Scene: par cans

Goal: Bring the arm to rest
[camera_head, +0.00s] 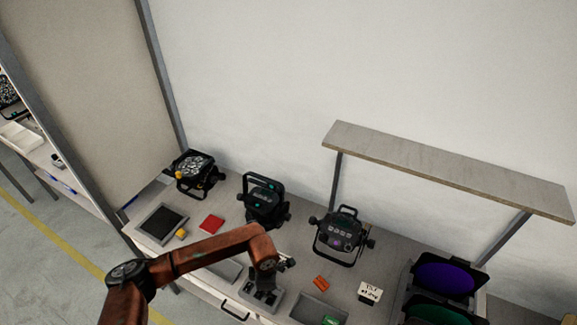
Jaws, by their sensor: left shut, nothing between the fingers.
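My left arm (205,250) comes in from the lower left and reaches over the front of the bench. Its gripper (265,287) points down at the bench front, over or beside a small grey holder (246,310). The gripper is shut with nothing held. Its fingertips are small and dark against the holder, so I cannot tell whether they touch it. My right gripper is not in view.
Three black par cans stand along the bench: left (193,172), middle (264,200), right (341,235). A dark-topped tray (139,232), red pad (211,223), orange block (321,283) and white sign (370,292) lie nearby. A shelf (450,172) overhangs the right; purple and green discs stand below.

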